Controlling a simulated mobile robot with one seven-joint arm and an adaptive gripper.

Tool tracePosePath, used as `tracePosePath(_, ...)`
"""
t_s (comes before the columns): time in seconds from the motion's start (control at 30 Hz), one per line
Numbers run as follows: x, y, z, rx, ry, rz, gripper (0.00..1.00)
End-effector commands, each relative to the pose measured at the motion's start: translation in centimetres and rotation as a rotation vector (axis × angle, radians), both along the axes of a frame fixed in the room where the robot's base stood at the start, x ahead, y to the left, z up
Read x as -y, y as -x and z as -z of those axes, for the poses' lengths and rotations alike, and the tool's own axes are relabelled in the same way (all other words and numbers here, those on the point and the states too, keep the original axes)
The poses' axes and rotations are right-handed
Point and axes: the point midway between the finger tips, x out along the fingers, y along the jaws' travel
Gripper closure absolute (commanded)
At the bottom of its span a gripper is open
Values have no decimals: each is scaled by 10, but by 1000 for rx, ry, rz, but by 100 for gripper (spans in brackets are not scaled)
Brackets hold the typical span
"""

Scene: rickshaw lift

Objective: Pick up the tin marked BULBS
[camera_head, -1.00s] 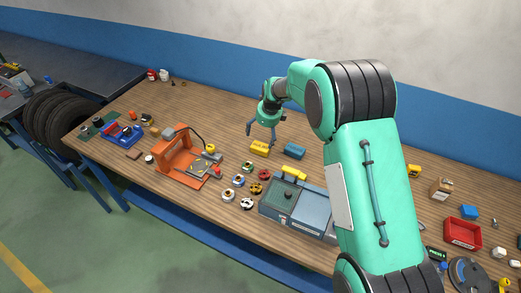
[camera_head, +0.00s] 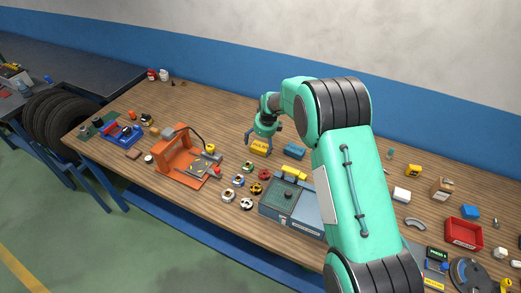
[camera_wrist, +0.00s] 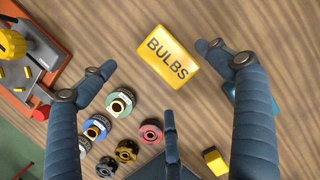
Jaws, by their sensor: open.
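The yellow tin marked BULBS (camera_head: 260,150) lies on the wooden workbench, and its lettering faces up in the wrist view (camera_wrist: 167,57). My gripper (camera_head: 262,137) is above it, open and empty. In the wrist view the tin sits between and a little beyond the spread left and right fingers, tilted in the picture. A third finger points up from the lower middle, below the tin. No finger visibly touches the tin. In the head view my gripper covers part of the tin's far side.
A blue tin (camera_head: 294,151) stands just right, partly hidden by a finger in the wrist view. Several tape-like rolls (camera_head: 239,181), a grey-blue machine (camera_head: 290,203) and an orange stand (camera_head: 178,160) are nearer the front. Bench behind and left of the tin is clear.

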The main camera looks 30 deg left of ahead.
Motion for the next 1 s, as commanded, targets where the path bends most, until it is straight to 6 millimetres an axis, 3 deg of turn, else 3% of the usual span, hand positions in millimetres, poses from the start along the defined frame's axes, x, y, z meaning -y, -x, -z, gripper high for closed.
tracePosePath(0.27, -1, -1, 7, -1, 1, 0, 10)
tracePosePath(0.73, -9, -10, 46, 0, 0, 0, 10)
tracePosePath(1.0, -10, -11, 50, 0, 0, 0, 10)
